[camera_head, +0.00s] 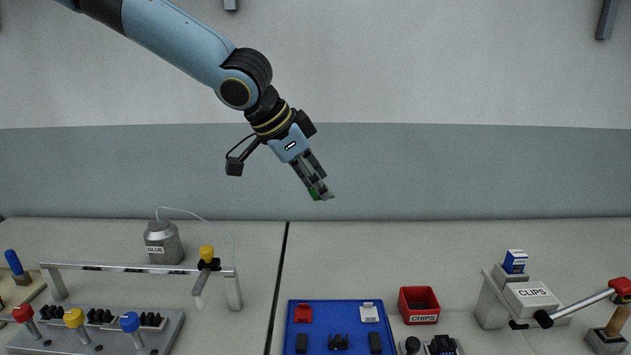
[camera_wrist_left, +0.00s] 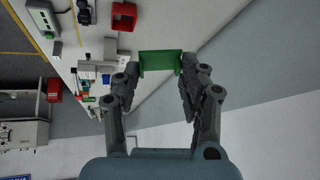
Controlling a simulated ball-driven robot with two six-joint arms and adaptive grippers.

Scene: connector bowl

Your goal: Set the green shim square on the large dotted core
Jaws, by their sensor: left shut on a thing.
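My left gripper (camera_head: 318,188) is shut on the green shim (camera_head: 313,194) and holds it in the air, high above the table and in front of the grey wall band. In the left wrist view the shim (camera_wrist_left: 160,62) is a flat green plate spanning the gap between the two fingertips (camera_wrist_left: 160,78). I cannot pick out the large dotted core in either view. My right gripper is not in view.
A blue tray (camera_head: 320,325) with red, white and black parts lies at the front centre. A red CHIPS bin (camera_head: 418,304), a CLIPS press (camera_head: 530,298), a GLUE pot (camera_head: 163,242) and a rail (camera_head: 110,267) stand around it. The table's back middle is clear.

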